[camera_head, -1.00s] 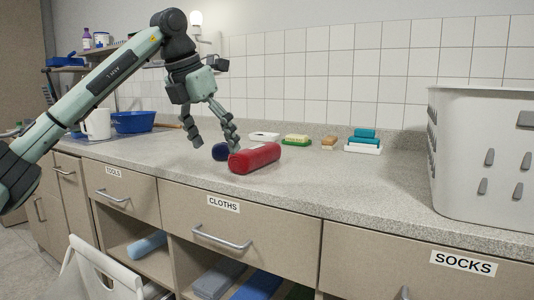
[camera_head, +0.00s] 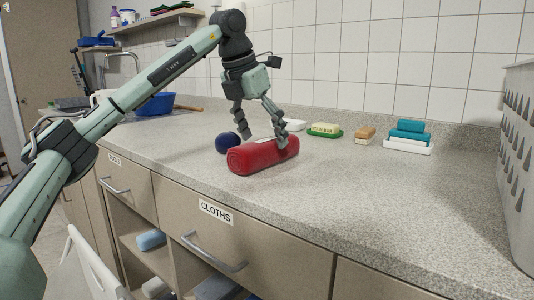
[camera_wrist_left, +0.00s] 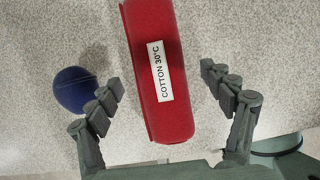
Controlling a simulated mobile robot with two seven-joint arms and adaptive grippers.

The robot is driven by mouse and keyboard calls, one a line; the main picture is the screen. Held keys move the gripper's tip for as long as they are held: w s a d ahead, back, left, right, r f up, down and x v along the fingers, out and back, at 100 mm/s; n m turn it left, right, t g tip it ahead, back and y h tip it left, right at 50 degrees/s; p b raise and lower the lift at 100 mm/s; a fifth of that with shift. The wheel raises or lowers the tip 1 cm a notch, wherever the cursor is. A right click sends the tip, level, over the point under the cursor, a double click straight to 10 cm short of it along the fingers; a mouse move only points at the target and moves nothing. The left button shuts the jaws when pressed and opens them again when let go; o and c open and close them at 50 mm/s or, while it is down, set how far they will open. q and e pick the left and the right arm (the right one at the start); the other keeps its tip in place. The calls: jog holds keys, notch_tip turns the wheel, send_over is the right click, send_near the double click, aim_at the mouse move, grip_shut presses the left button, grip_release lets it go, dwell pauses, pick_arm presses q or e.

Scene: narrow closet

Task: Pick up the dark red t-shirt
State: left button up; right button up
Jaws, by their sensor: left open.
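The dark red t-shirt (camera_head: 256,158) is a rolled bundle lying on the speckled grey counter. In the left wrist view the red roll (camera_wrist_left: 180,107) carries a white label reading "COTTON 30°C". My left gripper (camera_head: 264,143) is open, with its fingers above and on either side of the roll. In the wrist view the open left gripper (camera_wrist_left: 163,98) has one finger on each side of the roll, with gaps between. My right gripper is not in view.
A white perforated basket (camera_head: 518,160) stands at the right. A blue basin (camera_head: 156,104) stands at the far left.

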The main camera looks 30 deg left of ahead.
aim_at(264, 140)
pick_arm(q)
jog(key=x, duration=0.3)
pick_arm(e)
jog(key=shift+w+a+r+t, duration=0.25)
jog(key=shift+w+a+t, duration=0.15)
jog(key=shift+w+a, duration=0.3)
pick_arm(q)
jog(key=shift+c, duration=0.6)
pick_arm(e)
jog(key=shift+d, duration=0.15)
pick_arm(q)
jog(key=c, duration=1.2)
jog(key=shift+c, duration=0.2)
